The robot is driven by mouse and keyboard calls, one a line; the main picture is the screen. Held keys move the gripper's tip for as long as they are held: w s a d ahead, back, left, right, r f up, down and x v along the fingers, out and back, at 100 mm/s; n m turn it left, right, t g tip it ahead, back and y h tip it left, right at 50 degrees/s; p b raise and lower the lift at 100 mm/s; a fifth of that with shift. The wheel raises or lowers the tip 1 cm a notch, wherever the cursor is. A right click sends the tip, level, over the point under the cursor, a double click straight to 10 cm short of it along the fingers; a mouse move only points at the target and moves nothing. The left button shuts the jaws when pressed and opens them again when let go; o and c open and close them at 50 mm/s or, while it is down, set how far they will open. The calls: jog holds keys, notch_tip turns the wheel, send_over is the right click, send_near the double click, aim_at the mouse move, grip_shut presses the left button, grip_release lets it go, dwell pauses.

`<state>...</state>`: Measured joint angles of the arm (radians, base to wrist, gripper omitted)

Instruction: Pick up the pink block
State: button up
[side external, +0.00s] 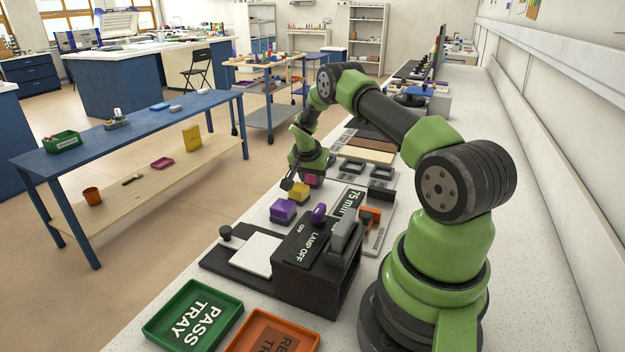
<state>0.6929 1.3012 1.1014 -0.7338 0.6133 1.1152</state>
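The pink block (311,180) is small and sits at the far end of a short row of blocks on the light bench. A yellow block (299,191) is just nearer than it, and a purple block (283,210) is nearer still. My gripper (300,180) is low over the far end of this row, right by the pink block. A dark finger shows to the left of the block. The other finger is not clear, so I cannot tell its opening or whether it touches the block.
A black lamp box (318,265) with a purple knob stands nearer on the bench. A white plate (256,254) is beside it. A green pass tray (193,315) and an orange tray (272,333) lie at the front. Dark frames (381,172) lie right of the blocks.

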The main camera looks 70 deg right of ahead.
jog(key=c, duration=0.4)
jog(key=shift+o, duration=0.2)
notch_tip(320, 180, up, 10)
